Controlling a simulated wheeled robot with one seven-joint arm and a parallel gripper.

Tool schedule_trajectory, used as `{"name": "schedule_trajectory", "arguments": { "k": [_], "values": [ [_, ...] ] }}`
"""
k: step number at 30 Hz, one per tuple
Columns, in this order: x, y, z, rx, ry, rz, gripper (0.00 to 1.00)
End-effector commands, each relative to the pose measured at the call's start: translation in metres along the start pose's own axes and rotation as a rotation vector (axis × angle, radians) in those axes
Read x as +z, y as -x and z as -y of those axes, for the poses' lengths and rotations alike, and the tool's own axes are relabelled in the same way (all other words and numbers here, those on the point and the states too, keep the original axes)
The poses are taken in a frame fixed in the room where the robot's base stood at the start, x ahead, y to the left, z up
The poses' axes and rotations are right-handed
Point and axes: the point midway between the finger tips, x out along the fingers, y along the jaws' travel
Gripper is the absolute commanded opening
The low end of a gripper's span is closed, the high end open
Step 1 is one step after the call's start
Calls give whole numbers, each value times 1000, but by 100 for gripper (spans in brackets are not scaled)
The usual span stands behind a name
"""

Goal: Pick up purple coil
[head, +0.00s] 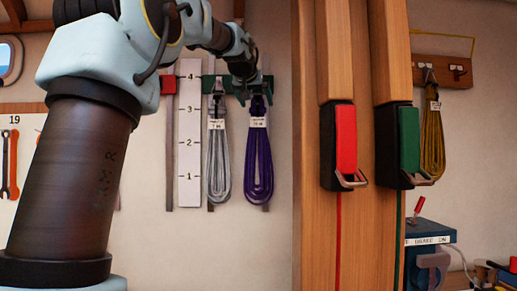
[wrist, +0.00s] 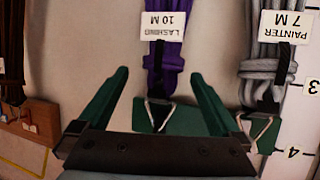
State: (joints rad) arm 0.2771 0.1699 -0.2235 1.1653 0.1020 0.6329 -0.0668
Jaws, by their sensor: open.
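The purple coil (head: 258,168), labelled "LASHING 10 M", hangs from a green wall rack in the head view. In the wrist view the purple coil (wrist: 166,80) appears inverted, its white label beyond my fingertips. My gripper (wrist: 160,73) is open, its two green fingers on either side of the coil's upper end with gaps on both sides. In the head view my gripper (head: 257,93) is at the top of the coil, partly hidden by my wrist. I cannot tell how deep the coil lies between the fingers.
A grey coil (head: 217,165), labelled "PAINTER 7 M", hangs close to the left of the purple one, beside a numbered white scale (head: 189,150). Wooden posts (head: 310,240) with red and green latches stand to the right. A yellow coil (head: 433,140) hangs beyond them.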

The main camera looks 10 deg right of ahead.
Motion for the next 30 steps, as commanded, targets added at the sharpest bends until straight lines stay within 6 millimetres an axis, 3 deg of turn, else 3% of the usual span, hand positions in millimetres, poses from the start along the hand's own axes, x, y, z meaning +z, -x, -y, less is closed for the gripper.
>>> {"name": "schedule_trajectory", "arguments": {
  "k": [10, 20, 30],
  "values": [
    [-2, -45, 4, 1, -1, 3, 100],
    [0, -51, 4, 0, 0, 0, 99],
    [0, -51, 4, 0, 0, 0, 61]
  ]
}}
